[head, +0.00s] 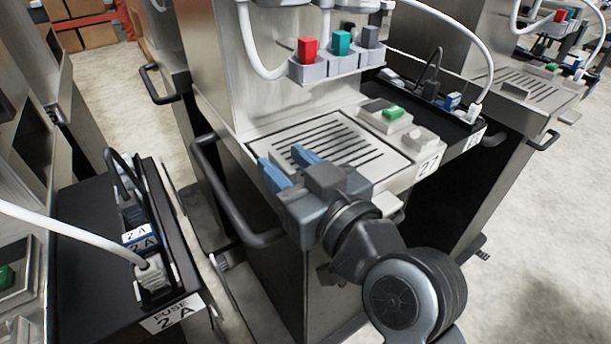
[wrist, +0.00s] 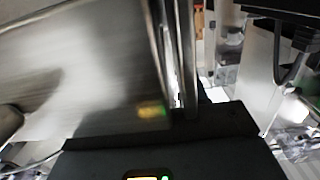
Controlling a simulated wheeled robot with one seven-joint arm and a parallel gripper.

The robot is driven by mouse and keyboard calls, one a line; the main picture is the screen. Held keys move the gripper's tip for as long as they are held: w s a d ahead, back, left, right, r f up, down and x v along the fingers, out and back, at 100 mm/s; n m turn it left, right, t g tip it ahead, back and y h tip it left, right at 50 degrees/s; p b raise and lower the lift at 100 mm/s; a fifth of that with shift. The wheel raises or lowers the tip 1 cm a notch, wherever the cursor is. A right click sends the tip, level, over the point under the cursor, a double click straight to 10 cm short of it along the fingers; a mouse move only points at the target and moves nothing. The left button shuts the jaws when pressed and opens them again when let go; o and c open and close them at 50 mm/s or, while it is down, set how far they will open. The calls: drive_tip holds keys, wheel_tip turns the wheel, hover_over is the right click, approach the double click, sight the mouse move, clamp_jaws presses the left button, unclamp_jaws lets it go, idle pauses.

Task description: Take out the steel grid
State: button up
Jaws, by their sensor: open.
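The steel grid (head: 345,143) is a flat slotted plate. In the head view it lies in the light top of the dispenser marked 27, below the red, teal and grey levers. My gripper (head: 281,160), with two blue fingers, is open and empty at the front left of the grid. Its fingers and body cover the grid's near left part. Whether a finger touches the grid, I cannot tell. The wrist view is blurred, and I cannot make out the grid there.
A green button (head: 393,112) sits right of the grid. A dark handle (head: 236,205) sticks out on the dispenser's left side. A black fuse box (head: 85,250) with plugs and a white cable stands at the left. Another black plug box (head: 445,120) adjoins the dispenser at the right.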

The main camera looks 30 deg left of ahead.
sight(280, 158)
drive_tip(key=shift+x, duration=1.1)
drive_tip(key=shift+c, duration=0.4)
clamp_jaws()
drive_tip(key=shift+r+p, duration=1.05)
drive_tip(key=shift+r, duration=0.1)
drive_tip(key=shift+w+r+p, duration=0.1)
drive_tip(key=shift+r+p, duration=0.15)
drive_tip(key=shift+p, duration=1.65)
drive_tip(key=shift+f+p, duration=0.15)
drive_tip(key=shift+p, duration=0.6)
